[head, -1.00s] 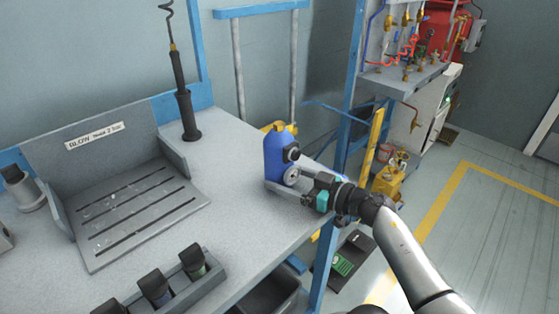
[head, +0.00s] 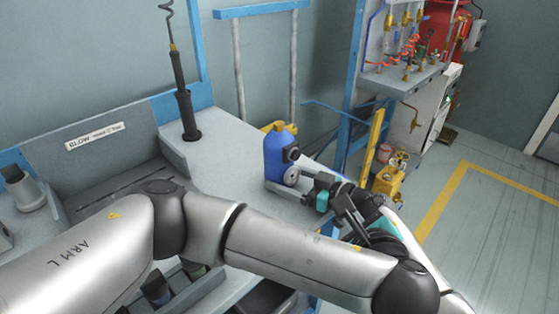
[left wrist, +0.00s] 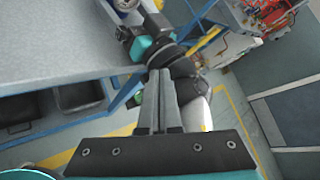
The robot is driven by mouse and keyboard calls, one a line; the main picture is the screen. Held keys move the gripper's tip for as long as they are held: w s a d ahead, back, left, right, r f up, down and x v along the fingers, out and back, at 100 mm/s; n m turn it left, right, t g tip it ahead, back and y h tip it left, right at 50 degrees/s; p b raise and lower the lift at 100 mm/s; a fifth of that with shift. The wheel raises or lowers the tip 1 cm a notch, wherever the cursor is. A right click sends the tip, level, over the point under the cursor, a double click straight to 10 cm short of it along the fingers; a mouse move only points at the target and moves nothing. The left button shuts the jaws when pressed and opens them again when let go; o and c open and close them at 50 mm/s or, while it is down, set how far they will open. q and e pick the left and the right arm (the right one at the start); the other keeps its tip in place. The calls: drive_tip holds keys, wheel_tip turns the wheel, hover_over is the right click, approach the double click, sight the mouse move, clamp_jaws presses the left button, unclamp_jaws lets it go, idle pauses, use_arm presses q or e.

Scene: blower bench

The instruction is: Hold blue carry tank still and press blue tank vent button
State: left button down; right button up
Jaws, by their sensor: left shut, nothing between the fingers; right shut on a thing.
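The blue carry tank (head: 276,160) stands upright near the bench's right edge, with a yellow top, a black round fitting and a round gauge (head: 291,176) on its side. My right gripper (head: 286,184) is shut on the tank's lower part, one finger along its near side. In the left wrist view the gauge (left wrist: 125,4) shows at the top edge, cut off. My left gripper (left wrist: 162,74) is shut and empty, its fingers pointing toward my right wrist, apart from the tank. I cannot tell which fitting is the vent button.
The grey bench (head: 232,165) is clear left of the tank. A black post (head: 186,112) with a coiled line and a slotted blow tray lie further left, partly behind my left arm. A blue frame post (head: 354,95) stands right of the bench.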

sight(295, 155)
drive_tip(key=shift+f, duration=0.1)
use_arm(q)
drive_tip(key=w+a+r+m+t, duration=0.2)
drive_tip(key=w+a+r, duration=0.2)
drive_tip(key=w+a, duration=0.3)
drive_tip(key=shift+w, duration=1.25)
drive_tip(key=shift+a+y, duration=0.1)
drive_tip(key=shift+y, duration=0.2)
idle(0.9)
drive_tip(key=shift+w+a+r, duration=0.1)
drive_tip(key=shift+w+a, duration=0.2)
drive_tip(key=shift+w, duration=0.05)
drive_tip(key=shift+s+d, duration=0.25)
drive_tip(key=shift+s, duration=0.05)
drive_tip(key=shift+d, duration=0.1)
idle(0.3)
